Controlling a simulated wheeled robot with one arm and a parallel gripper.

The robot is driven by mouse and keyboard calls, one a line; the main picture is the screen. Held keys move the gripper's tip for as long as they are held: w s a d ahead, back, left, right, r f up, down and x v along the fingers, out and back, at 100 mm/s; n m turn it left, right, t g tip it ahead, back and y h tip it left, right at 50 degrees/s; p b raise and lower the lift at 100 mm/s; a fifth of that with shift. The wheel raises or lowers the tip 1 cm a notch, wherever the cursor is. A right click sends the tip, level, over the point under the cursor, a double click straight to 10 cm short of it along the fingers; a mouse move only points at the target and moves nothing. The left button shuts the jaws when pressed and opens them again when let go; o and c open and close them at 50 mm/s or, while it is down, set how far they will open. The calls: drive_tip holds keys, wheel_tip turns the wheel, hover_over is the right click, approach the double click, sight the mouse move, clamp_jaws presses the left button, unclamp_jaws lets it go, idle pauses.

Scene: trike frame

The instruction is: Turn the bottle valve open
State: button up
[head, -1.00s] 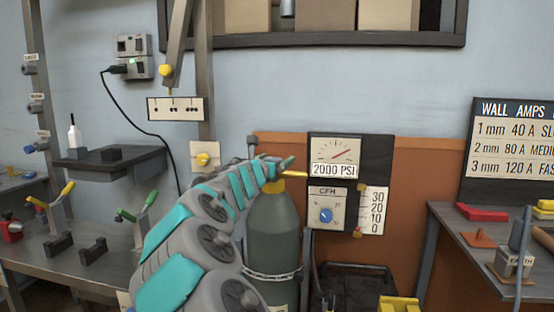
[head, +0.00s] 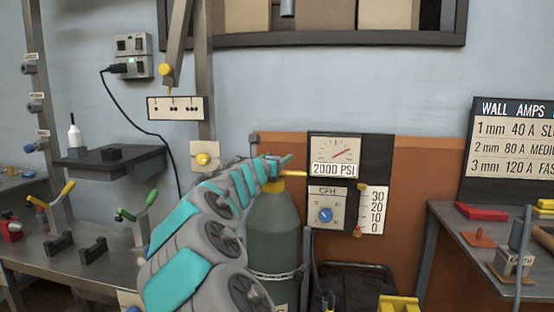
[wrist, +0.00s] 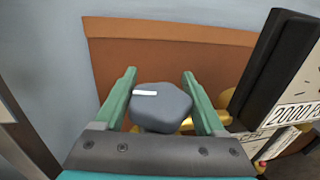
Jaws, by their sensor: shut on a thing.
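The grey-green gas bottle (head: 273,235) stands upright against the orange-brown panel, with a chain around it. Its yellow neck shows at the top, partly behind my arm. In the wrist view the valve is a grey, rounded, lobed knob (wrist: 161,108) with a white mark on its top left. My gripper's green fingers (wrist: 160,92) stand on either side of the knob, shut on it. In the head view my gripper (head: 277,163) is at the bottle's top, and the knob is hidden there. The gauge (head: 335,156) right of the bottle reads 2000 PSI.
Below the gauge are a CFH panel with a blue knob (head: 325,215) and a 0–30 scale (head: 373,211). A workbench (head: 70,265) with clamps stands left, another table (head: 470,240) right. A post (head: 203,75) rises behind my arm.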

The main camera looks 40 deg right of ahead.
drive_tip(key=c, duration=0.3)
